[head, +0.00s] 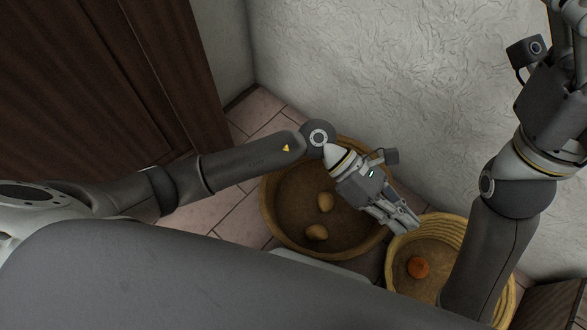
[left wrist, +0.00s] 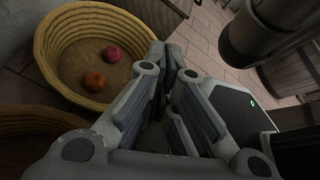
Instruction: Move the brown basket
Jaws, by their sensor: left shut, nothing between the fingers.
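The brown basket (head: 286,207) is round and wide and stands on the floor by the wall, with two potato-like lumps inside. Its rim also shows at the lower left of the left wrist view (left wrist: 40,118). My left gripper (head: 411,224) is shut and empty. My left forearm hides part of the brown basket's far rim. My right gripper (head: 572,22) is only partly in view at the top right.
A yellow woven basket (left wrist: 58,70) stands right beside the brown one, holding an orange round thing (left wrist: 95,80) and a pink one (left wrist: 112,53). A rough white wall (head: 370,70) is behind. A dark wooden cabinet (head: 100,80) stands at left. Tiled floor (head: 215,215) is free left of the baskets.

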